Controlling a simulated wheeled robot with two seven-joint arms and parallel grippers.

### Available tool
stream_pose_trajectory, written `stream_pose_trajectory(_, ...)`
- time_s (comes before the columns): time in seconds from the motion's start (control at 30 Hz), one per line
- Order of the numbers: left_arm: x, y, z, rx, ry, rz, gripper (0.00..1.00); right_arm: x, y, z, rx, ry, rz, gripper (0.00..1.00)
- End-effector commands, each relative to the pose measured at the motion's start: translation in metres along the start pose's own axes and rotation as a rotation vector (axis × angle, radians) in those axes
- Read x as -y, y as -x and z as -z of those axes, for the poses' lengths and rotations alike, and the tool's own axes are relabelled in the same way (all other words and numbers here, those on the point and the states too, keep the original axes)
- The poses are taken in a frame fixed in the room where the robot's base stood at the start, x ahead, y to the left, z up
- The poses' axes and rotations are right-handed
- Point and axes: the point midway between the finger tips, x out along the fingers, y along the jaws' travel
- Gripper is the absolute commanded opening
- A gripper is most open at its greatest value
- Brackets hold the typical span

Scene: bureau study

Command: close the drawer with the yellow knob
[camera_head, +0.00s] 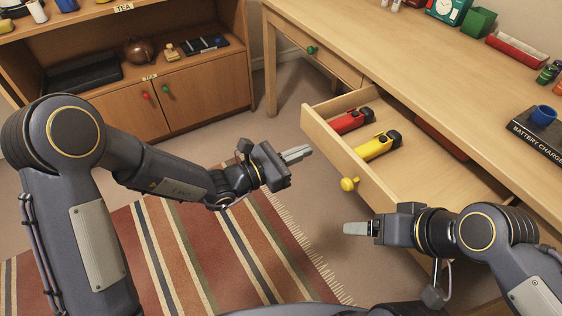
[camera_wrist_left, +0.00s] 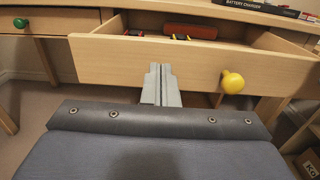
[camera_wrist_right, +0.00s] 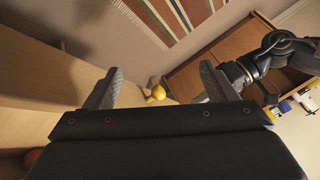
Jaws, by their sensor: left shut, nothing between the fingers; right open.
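The drawer (camera_head: 340,152) with the yellow knob (camera_head: 348,184) is pulled out from under the desk. A red and a yellow tool-like object lie inside it. In the left wrist view the drawer front (camera_wrist_left: 190,62) spans the picture, with its yellow knob (camera_wrist_left: 232,82) to the right of my fingers. My left gripper (camera_head: 308,152) is shut and empty, its tips pointing at the drawer front, left of the knob in the head view. I cannot tell whether they touch it. My right gripper (camera_wrist_right: 160,85) is open and empty, below the knob in the head view; the knob (camera_wrist_right: 157,93) shows between its fingers.
A shut drawer with a green knob (camera_head: 312,50) is farther left under the desk (camera_head: 420,50). A cabinet (camera_head: 205,92) stands at the back. A striped rug (camera_head: 190,250) covers the floor.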

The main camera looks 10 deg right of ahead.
Motion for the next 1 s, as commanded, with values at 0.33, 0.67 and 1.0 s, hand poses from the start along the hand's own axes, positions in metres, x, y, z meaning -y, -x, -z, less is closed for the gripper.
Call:
stream_pose_trajectory(0.33,0.0,-0.052,0.001,0.001,-0.001,0.001,0.0,-0.004,-0.009,-0.005,0.0,0.0,0.0,0.78)
stream_pose_trajectory(0.67,0.0,-0.058,0.0,0.0,0.0,0.0,0.0,-0.004,-0.009,-0.005,0.0,0.0,0.0,0.78)
stream_pose_trajectory(1.0,-0.007,-0.062,-0.001,0.001,0.0,-0.001,0.0,-0.004,-0.008,-0.004,0.0,0.0,0.0,0.78)
